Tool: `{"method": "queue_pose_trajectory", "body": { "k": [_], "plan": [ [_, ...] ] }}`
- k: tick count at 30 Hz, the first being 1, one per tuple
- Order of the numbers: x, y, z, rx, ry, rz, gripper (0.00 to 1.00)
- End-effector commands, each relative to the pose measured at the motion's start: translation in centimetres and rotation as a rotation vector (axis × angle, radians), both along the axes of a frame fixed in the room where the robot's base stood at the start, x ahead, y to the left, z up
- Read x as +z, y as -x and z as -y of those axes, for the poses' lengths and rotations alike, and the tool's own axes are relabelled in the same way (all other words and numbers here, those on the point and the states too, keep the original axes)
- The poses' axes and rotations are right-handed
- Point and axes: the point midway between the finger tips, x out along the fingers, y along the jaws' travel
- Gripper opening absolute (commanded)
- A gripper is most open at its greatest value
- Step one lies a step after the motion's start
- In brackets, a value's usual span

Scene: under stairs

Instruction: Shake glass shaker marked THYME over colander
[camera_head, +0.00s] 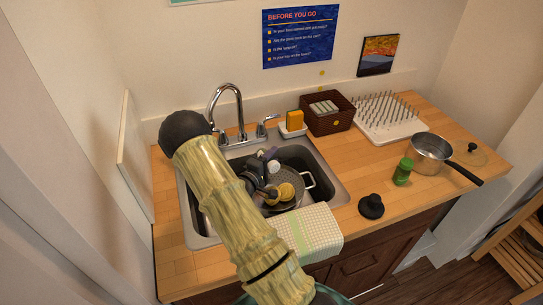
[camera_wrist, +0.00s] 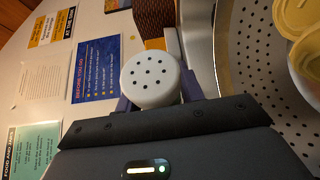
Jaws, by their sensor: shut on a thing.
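My gripper (camera_head: 262,176) is over the sink, shut on a shaker. The shaker's white cap (camera_head: 274,167) shows at the fingers; its round perforated top also shows in the wrist view (camera_wrist: 151,79), facing that camera. The shaker's body and any label are hidden behind the cap and my fingers, so I cannot read THYME. The metal colander (camera_head: 307,178) sits in the sink, partly hidden by my gripper. Its perforated wall also shows at the right of the wrist view (camera_wrist: 250,85). Round yellow pieces (camera_head: 286,191) lie in the colander, close beside my gripper.
The sink (camera_head: 336,190) has a faucet (camera_head: 227,100) behind it and a checked towel (camera_head: 308,232) over its front edge. A green shaker (camera_head: 402,172), a black knobbed object (camera_head: 371,206), a saucepan (camera_head: 431,153) and a drying rack (camera_head: 388,116) stand right on the counter.

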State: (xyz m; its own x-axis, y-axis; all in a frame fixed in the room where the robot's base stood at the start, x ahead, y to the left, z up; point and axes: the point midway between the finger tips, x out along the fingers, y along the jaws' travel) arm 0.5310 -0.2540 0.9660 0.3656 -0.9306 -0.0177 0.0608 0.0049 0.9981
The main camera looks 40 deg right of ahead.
Motion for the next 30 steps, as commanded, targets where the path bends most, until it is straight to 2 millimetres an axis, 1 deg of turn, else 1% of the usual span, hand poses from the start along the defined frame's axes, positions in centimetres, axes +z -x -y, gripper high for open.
{"method": "queue_pose_trajectory", "body": {
  "k": [1, 30],
  "plan": [
    [0.23, 0.0, 0.02, 0.0, -0.001, -0.014, 0.01],
    [-0.05, 0.13, -0.05, 0.001, -0.024, -0.321, 0.01]
  ]
}}
